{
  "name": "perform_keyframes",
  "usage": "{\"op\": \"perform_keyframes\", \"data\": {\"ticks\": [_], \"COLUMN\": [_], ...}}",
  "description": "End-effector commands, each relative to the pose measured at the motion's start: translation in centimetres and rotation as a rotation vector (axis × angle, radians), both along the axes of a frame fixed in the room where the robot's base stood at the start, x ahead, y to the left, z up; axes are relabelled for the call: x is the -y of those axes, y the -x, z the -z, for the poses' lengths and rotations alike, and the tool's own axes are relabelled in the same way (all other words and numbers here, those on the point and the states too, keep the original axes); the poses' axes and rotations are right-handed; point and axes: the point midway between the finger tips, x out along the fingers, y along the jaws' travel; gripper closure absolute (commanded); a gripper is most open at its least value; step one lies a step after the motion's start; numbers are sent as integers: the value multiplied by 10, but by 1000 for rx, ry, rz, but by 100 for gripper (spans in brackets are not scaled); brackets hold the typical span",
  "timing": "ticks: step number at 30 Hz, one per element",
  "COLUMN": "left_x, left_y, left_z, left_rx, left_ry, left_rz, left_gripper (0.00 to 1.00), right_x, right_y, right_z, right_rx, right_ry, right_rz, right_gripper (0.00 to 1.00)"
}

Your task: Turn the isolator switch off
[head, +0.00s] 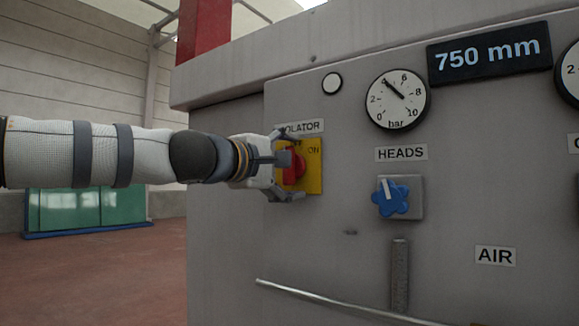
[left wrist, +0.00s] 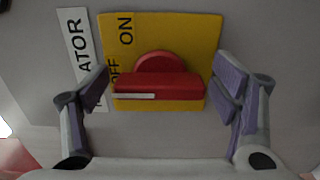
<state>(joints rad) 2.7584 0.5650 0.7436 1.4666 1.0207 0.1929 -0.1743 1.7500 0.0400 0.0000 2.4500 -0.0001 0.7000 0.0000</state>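The isolator switch is a red rotary handle (head: 293,167) on a yellow plate (head: 315,178) with ON and OFF lettering, on the grey machine panel. In the left wrist view the red handle (left wrist: 160,87) lies level across the picture. Its white mark points left, its end close to the partly covered OFF lettering; ON is above. My left gripper (head: 288,166) is at the plate, its fingers spread around the handle. In the left wrist view the left gripper (left wrist: 162,86) has one finger beyond each handle end; whether either touches is unclear. My right gripper is not in view.
A blue HEADS knob (head: 391,198) sits right of the switch, under a bar gauge (head: 397,99). A 750 mm display (head: 489,53) is at upper right. A slanted metal rod (head: 340,302) crosses below. Open floor (head: 100,280) lies left of the machine.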

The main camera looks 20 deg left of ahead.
Motion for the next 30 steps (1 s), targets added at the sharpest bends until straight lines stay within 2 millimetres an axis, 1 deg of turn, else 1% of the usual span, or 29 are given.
{"op": "perform_keyframes", "data": {"ticks": [8,10,11,18,21,25,30], "left_x": [-1,-3,-5,-27,-34,-40,-42], "left_y": [1,6,11,70,91,108,113], "left_z": [0,-1,-1,-1,0,0,0], "left_rx": [1,3,3,3,1,1,1], "left_ry": [-2,-2,-2,10,7,4,-2], "left_rz": [-1,-2,-2,0,2,0,-1], "left_gripper": [17,17,17,17,17,17,17], "right_x": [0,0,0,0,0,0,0], "right_y": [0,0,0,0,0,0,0], "right_z": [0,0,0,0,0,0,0], "right_rx": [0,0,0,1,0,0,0], "right_ry": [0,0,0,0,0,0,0], "right_rz": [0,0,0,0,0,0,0], "right_gripper": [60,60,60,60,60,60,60]}}
